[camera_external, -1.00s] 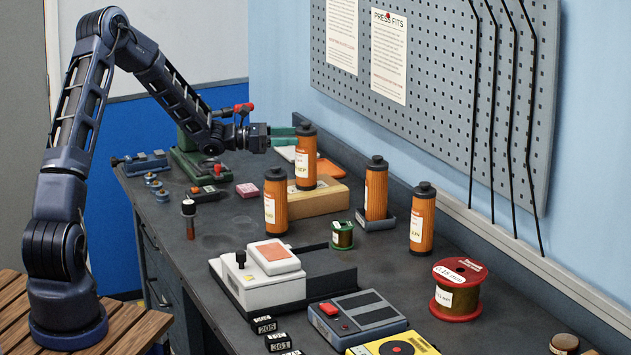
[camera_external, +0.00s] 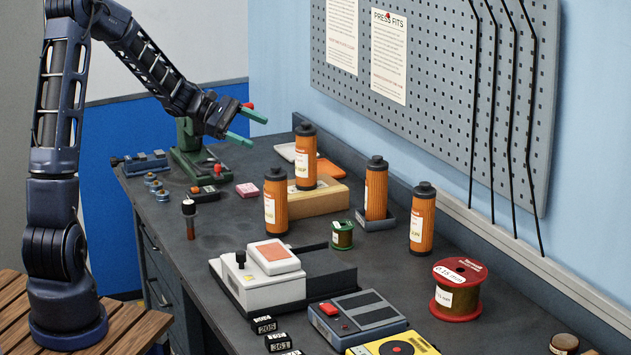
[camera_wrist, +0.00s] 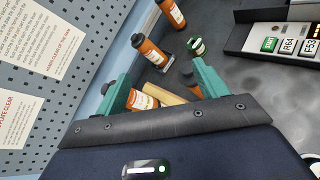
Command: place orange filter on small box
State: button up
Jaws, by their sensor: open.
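Several orange filters with black caps and white labels are in the external view. One orange filter (camera_external: 305,160) stands upright on the tan small box (camera_external: 325,199). Another filter (camera_external: 276,205) stands on the bench at the box's near left, one (camera_external: 375,190) stands in a small grey tray (camera_external: 378,222), and one (camera_external: 422,222) stands on the bench to the right. My gripper (camera_external: 257,131) is open and empty, up and left of the filter on the box, apart from it. In the wrist view, a labelled filter (camera_wrist: 142,100) and the box (camera_wrist: 174,96) show between the green fingers.
A pegboard wall (camera_external: 450,90) rises behind the bench. A green spool (camera_external: 342,236), a white device (camera_external: 262,283) and a large red-flanged spool (camera_external: 458,290) stand nearer the front. A green stand (camera_external: 190,168) is below my wrist.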

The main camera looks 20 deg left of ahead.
jog(key=s+a+r+m+t+y, duration=0.1)
jog(key=s+a+r+m+y, duration=0.1)
jog(key=s+a+m+y, duration=0.2)
jog(key=s+a+r+m+y, duration=0.2)
jog(key=s+a+m+y, duration=0.3)
jog(key=s+a, duration=0.5)
jog(key=s+a+r+m+t+y, duration=0.1)
jog(key=s+a+r+m+y, duration=0.2)
jog(key=s+a, duration=0.5)
jog(key=s+m+y, duration=0.1)
jog(key=s+m, duration=0.1)
jog(key=s, duration=1.1)
jog(key=shift+s+t+y, duration=0.3)
